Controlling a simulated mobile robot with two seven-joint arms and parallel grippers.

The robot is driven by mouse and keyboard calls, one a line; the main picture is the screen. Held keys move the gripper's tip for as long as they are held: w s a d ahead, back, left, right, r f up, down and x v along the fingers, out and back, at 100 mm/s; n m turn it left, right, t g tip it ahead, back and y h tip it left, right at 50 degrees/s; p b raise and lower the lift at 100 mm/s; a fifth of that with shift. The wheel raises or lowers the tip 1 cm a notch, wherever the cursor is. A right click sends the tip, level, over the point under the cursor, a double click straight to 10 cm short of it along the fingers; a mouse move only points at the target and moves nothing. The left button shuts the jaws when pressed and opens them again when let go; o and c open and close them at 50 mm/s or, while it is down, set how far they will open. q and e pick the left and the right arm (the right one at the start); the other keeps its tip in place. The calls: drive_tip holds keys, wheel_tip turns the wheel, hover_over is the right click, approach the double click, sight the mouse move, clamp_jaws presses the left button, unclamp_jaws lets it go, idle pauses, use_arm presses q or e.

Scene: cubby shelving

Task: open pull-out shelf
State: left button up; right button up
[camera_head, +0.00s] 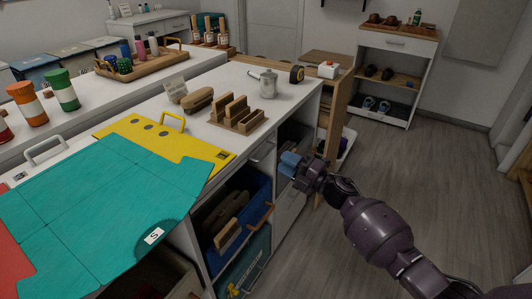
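The white cubby unit (288,198) has a white worktop, with open compartments and drawer fronts along its right side. I cannot tell for sure which part is the pull-out shelf. A white drawer front with a handle (263,152) is under the worktop edge. My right gripper (289,162), with blue fingertips, is just in front of the unit's side, right of that handle, near a dark open compartment (292,134). Whether it touches anything is unclear. The gap between its fingers cannot be made out. My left gripper is not in view.
A teal sheet (100,205) and a yellow folder (190,150) cover the near worktop. A wooden side unit (335,110) stands beyond. The floor (440,165) on the right is clear.

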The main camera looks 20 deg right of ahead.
sight(267, 153)
drive_tip(key=x, duration=0.6)
drive_tip(key=shift+w+a+b, duration=0.2)
drive_tip(key=shift+b, duration=0.1)
clamp_jaws()
